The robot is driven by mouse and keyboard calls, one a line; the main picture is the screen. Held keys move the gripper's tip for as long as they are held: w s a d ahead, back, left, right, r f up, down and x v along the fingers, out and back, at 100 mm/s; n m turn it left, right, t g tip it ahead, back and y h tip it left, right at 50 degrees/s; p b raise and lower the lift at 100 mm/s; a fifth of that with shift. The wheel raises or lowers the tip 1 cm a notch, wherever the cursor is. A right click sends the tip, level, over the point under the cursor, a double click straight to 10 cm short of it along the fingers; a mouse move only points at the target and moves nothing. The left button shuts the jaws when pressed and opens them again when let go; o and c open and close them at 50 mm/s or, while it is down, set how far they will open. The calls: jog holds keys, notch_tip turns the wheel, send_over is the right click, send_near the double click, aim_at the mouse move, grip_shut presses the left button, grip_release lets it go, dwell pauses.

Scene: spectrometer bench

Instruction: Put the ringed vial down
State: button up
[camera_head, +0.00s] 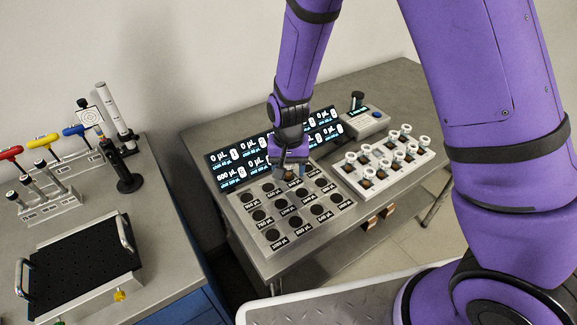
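My gripper (289,168) points down over the back row of a pale plate (247,222) with round dark wells and volume labels. A small bit of something shows at the fingertips, too small to make out. I cannot tell whether the fingers are open or shut on a vial. Several vials with white ring-like tops (394,136) stand in a white rack (424,158) to the right of the plate. I cannot tell a single ringed vial apart from these.
A dark display panel (233,153) with volume readouts stands behind the plate. A small device (366,124) with a lit screen stands at the back right of the metal bench (215,132). A left bench holds a black perforated tray (85,265) with handles, coloured-handled tools (75,130) and a black stand (128,180).

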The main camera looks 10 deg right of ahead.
jog(key=shift+r, duration=0.1)
notch_tip(320, 180, up, 12)
jog(key=shift+f, duration=0.1)
jog(key=s+d+r+n+t+y, duration=0.1)
jog(key=s+d+r, duration=0.3)
jog(key=d+r, duration=0.3)
jog(key=s+d+r+t, duration=0.1)
jog(key=s+d+r, duration=0.35)
jog(key=r, duration=0.45)
jog(key=s+d+r+t, duration=0.1)
jog(key=s+d+r, duration=0.2)
jog(key=s, duration=0.3)
jog(key=s+d+r+n+t+h, duration=0.1)
jog(key=s+d+r+t, duration=0.1)
jog(key=s+d, duration=0.3)
jog(key=shift+s+d+r, duration=0.25)
jog(key=shift+s+r, duration=0.55)
jog(key=shift+s, duration=0.3)
